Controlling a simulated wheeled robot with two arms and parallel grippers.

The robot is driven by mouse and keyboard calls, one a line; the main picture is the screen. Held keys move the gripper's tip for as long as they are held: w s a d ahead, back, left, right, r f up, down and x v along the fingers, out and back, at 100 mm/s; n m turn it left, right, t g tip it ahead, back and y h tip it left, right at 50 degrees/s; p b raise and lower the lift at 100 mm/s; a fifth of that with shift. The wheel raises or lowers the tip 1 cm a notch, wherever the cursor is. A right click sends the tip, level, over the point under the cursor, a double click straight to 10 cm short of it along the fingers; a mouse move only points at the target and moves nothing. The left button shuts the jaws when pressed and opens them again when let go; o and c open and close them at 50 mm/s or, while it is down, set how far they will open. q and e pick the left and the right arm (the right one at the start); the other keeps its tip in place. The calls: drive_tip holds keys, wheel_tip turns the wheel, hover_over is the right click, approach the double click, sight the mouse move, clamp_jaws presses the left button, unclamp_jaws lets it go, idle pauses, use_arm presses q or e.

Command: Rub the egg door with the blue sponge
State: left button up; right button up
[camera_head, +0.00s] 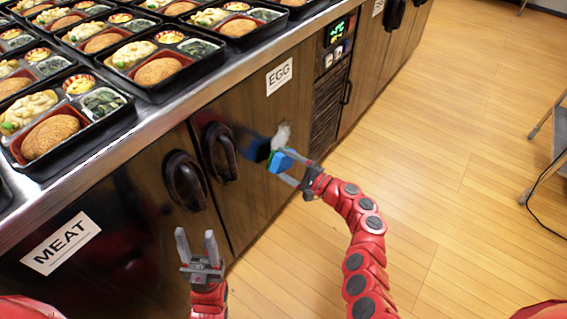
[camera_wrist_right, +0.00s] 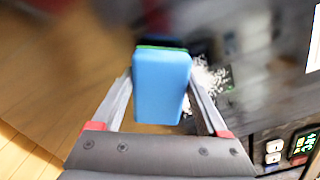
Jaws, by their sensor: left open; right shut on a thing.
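The egg door (camera_head: 252,105) is the dark wood-grain panel under the EGG label (camera_head: 279,76). It bears a whitish speckled patch (camera_head: 282,134), which also shows beside the sponge in the right wrist view (camera_wrist_right: 208,78). My right gripper (camera_head: 289,168) is shut on the blue sponge (camera_head: 279,162). The sponge fills the middle of the right wrist view (camera_wrist_right: 162,88), with a green far side. It is in front of the door, just below the patch; I cannot tell whether it touches. My left gripper (camera_head: 196,238) is open and empty, in front of the meat door.
Black handles stand out on the egg door (camera_head: 220,152) and the meat door (camera_head: 184,180). Several filled bento trays (camera_head: 160,85) cover the counter above. A panel with a green display (camera_head: 337,31) is to the right. The wooden floor (camera_head: 450,150) is mostly clear.

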drive_tip(key=shift+b+x, duration=0.55)
drive_tip(key=shift+x, duration=0.4)
